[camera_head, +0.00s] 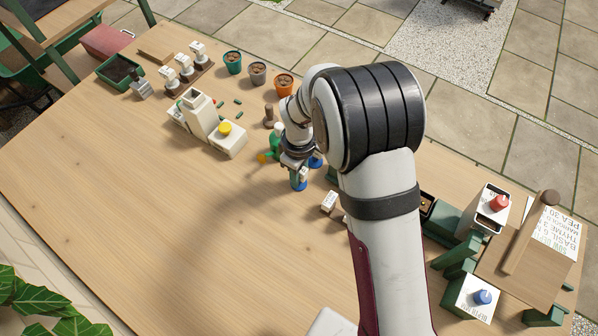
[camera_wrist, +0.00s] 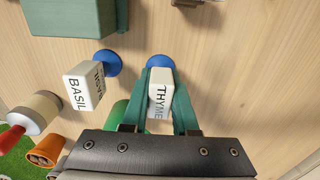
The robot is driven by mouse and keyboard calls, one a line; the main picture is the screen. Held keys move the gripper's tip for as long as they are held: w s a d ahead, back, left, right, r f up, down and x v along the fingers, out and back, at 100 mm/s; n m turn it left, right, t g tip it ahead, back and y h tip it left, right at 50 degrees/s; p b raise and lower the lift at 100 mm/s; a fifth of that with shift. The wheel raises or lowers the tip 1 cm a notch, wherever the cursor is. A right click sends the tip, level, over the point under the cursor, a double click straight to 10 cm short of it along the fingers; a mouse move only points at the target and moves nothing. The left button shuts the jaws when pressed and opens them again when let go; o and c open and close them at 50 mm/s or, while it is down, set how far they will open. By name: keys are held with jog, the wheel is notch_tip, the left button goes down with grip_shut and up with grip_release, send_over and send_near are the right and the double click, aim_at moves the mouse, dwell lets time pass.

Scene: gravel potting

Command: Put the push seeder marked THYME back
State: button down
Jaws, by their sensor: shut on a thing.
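The THYME push seeder (camera_wrist: 158,96) has a white lettered body and a blue end. In the wrist view my gripper (camera_wrist: 160,78) is shut on it, with one green finger on each side of the white body. In the head view my gripper (camera_head: 297,166) is over the table, with the seeder's blue end (camera_head: 298,183) below it. Whether that end touches the table I cannot tell. The similar BASIL push seeder (camera_wrist: 86,84) stands just to the left in the wrist view, apart from my fingers. Its blue part (camera_head: 316,161) shows in the head view, mostly hidden behind my gripper.
A green block (camera_wrist: 70,15) is close by at the wrist view's top left. A white yellow-button unit (camera_head: 228,140) and several pots, including an orange one (camera_head: 284,83), stand farther back. Small white blocks (camera_head: 328,202) lie to the right. The table's left front (camera_head: 150,230) is clear.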

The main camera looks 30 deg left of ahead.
jog(key=shift+f, duration=0.1)
jog(key=c, duration=0.7)
grip_release()
notch_tip(320, 180, up, 12)
jog(key=shift+r, duration=0.2)
jog(key=s+d+r+m, duration=0.2)
jog(key=d+r+m, duration=0.15)
jog(key=d, duration=0.35)
jog(key=s+d+r+m+y, duration=0.1)
jog(key=d+r+m, duration=0.1)
jog(key=d+m, duration=0.4)
jog(key=s+d+r+m, duration=0.2)
jog(key=d+r+m, duration=0.15)
jog(key=d, duration=0.45)
jog(key=s+d+m, duration=0.2)
jog(key=s+m, duration=0.1)
jog(key=s+d+f+m, duration=0.1)
jog(key=s+d+m, duration=0.1)
jog(key=s+m, duration=0.1)
jog(key=s+d+m, duration=0.2)
jog(key=s+m, duration=0.2)
jog(key=shift+s+d+f+m+y, duration=0.1)
jog(key=shift+d+f+m+y, duration=0.1)
jog(key=shift+m+y, duration=0.15)
